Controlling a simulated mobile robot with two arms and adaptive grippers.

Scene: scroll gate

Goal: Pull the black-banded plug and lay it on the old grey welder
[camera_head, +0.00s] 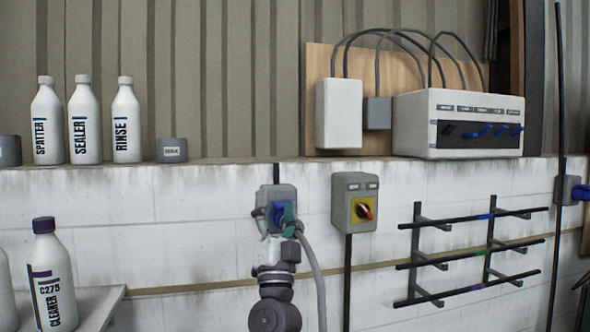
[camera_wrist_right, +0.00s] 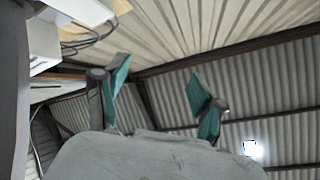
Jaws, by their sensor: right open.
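A grey wall socket box (camera_head: 268,193) with a blue plug or inlet (camera_head: 277,211) sits on the white block wall. A grey cable (camera_head: 316,265) hangs down beside it. My right gripper (camera_head: 286,218), with teal fingers, overlaps the blue part in the head view; I cannot tell whether it touches it. In the right wrist view my right gripper (camera_wrist_right: 158,88) is open, with no object visible between its fingers. A black band is not discernible on the plug. No old grey welder can be identified. My left gripper is not in view.
A yellow-faced rotary switch box (camera_head: 354,190) is right of the socket, then a black rod rack (camera_head: 425,260). Another blue socket (camera_head: 572,191) is at the far right. Bottles (camera_head: 82,130) and a switch panel (camera_head: 457,110) stand on the ledge. A cleaner bottle (camera_head: 50,285) stands lower left.

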